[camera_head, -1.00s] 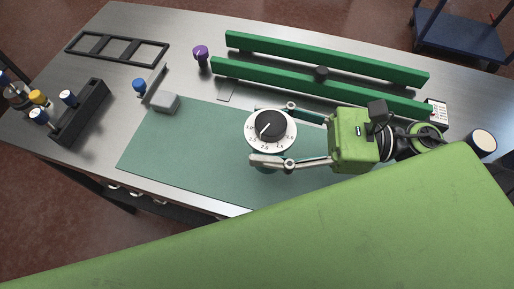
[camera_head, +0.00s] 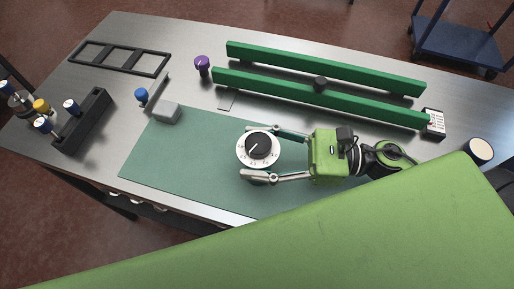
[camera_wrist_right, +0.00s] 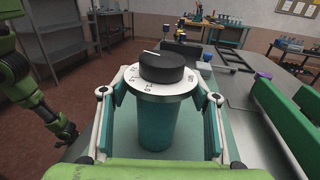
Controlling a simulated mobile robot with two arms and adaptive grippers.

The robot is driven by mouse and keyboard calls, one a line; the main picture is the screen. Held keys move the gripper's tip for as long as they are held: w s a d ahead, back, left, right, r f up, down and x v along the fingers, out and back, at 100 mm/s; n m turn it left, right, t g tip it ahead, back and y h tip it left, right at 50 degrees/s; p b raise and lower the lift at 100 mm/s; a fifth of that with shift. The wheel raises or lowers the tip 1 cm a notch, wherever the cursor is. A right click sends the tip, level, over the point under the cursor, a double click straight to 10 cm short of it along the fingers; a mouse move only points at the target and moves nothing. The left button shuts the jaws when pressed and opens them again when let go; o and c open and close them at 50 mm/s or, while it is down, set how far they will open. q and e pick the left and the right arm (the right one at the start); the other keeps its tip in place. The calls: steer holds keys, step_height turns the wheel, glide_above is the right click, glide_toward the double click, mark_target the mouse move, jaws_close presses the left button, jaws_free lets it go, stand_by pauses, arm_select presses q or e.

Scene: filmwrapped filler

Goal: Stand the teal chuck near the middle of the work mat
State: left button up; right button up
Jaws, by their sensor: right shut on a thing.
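The teal chuck (camera_wrist_right: 158,122) is a teal cylinder topped by a white dial plate and a black knob. My right gripper (camera_wrist_right: 160,115) is shut on its body, with one finger on each side. In the head view the chuck's white dial (camera_head: 242,151) is over the middle of the green work mat (camera_head: 190,150), and the plate hides most of the teal body. The chuck looks upright. I cannot tell whether its base touches the mat. Part of a green arm with a dark end (camera_wrist_right: 62,128), seemingly my left one, shows in the right wrist view; its jaws are unclear.
A grey block (camera_head: 167,112) sits at the mat's upper left corner. Two green rails (camera_head: 330,99) lie behind the mat. A purple-topped knob (camera_head: 202,63), a black rack (camera_head: 82,125) and a black frame (camera_head: 120,57) stand farther left. The mat's left part is clear.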

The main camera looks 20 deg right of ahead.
steer(key=o, duration=1.8)
steer(key=shift+f, duration=0.1)
steer(key=shift+s+d, duration=0.2)
steer(key=shift+d, duration=0.25)
steer(key=b+v, duration=0.3)
steer(key=v, duration=0.8)
